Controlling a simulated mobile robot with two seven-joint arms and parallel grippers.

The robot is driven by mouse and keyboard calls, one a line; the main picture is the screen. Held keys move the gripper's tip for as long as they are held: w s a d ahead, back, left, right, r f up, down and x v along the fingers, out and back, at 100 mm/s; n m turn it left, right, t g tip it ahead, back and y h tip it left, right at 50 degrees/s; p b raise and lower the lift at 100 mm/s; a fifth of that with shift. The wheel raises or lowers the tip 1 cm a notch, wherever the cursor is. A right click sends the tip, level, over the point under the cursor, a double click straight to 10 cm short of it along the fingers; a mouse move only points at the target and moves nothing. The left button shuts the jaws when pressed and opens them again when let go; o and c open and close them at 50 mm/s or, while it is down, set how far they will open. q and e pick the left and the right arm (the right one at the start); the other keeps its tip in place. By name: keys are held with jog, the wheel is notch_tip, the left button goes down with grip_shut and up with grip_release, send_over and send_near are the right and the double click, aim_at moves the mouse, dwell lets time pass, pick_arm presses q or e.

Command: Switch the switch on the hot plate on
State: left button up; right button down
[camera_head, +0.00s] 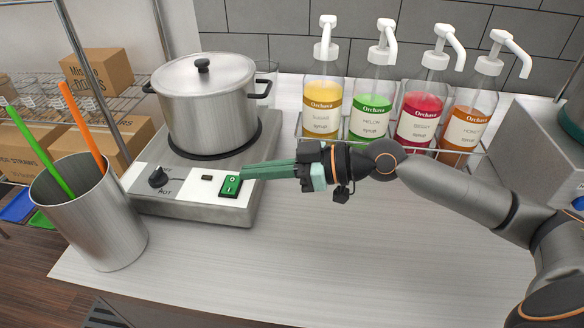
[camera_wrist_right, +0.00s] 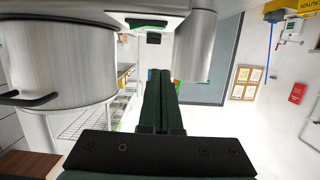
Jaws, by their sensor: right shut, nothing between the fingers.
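The hot plate (camera_head: 180,207) stands on the counter with a lidded steel pot (camera_head: 208,112) on its burner. Its green rocker switch (camera_head: 230,186) is on the front panel, right of a black knob (camera_head: 158,177). My right gripper (camera_head: 242,173) is shut and empty, with its green fingertips at the upper right edge of the switch. I cannot tell whether they touch it. In the right wrist view, the shut fingers (camera_wrist_right: 158,100) point toward the panel, and the green switch (camera_wrist_right: 147,22) shows beyond them. The switch's position is not clear. My left gripper is not in view.
A steel cup (camera_head: 92,225) with green and orange straws stands left of the hot plate. Several syrup pump bottles (camera_head: 370,105) stand in a rack behind my right arm. A grey machine (camera_head: 535,140) is at the right. The front counter (camera_head: 300,265) is clear.

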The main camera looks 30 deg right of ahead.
jog(key=b+v, duration=0.3)
jog(key=v, duration=0.3)
jog(key=shift+s, duration=0.15)
jog(key=shift+s, duration=0.1)
dwell(0.5)
